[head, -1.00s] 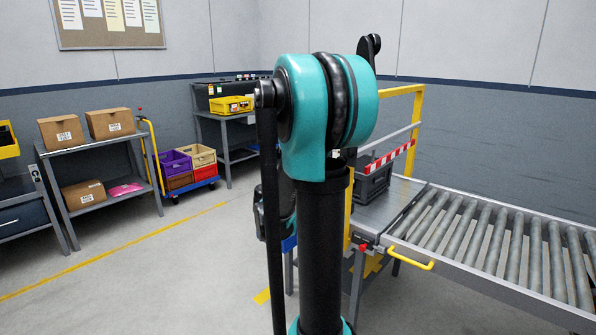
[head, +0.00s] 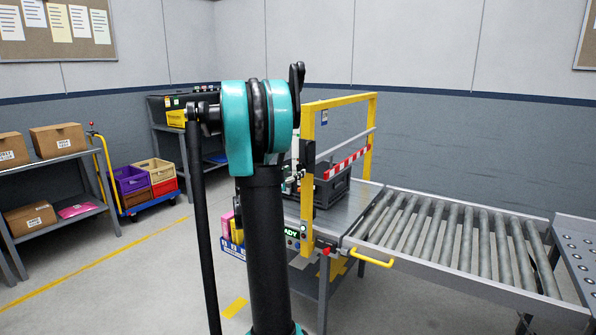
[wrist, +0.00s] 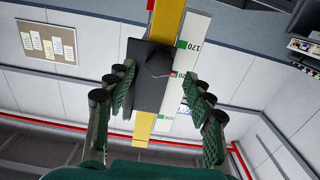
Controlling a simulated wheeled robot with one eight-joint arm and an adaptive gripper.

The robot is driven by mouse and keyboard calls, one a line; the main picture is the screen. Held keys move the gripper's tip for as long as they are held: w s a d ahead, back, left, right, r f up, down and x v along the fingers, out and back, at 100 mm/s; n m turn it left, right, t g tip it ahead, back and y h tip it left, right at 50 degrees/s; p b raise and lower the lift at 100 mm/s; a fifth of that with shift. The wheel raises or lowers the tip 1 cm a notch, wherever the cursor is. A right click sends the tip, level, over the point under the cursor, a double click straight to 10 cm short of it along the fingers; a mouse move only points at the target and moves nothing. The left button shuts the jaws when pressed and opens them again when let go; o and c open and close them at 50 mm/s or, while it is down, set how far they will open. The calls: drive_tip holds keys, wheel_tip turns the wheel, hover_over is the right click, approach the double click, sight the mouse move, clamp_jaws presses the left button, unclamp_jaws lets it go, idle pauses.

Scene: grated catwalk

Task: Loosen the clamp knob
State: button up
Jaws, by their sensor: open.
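In the wrist view, a dark clamp block (wrist: 146,90) sits on a yellow post (wrist: 166,22) beside a white scale strip (wrist: 193,40) with printed numbers. A black clamp knob (wrist: 159,63) stands out from the block. My gripper (wrist: 157,76) is open, with one green-padded finger on each side of the block and knob. I see gaps between the fingers and the block; the depth to the knob is hard to tell.
A roller conveyor (head: 455,240) runs right from the frame, with a grey crate (head: 330,188) behind the post. A lit display (head: 292,233) sits low on the frame. Shelves with boxes (head: 57,139) and a cart of crates (head: 130,180) stand left. Floor at front left is clear.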

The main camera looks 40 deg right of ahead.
sight(300, 168)
drive_tip(key=shift+x, duration=2.05)
drive_tip(key=c, duration=1.2)
drive_tip(key=shift+o, duration=0.2)
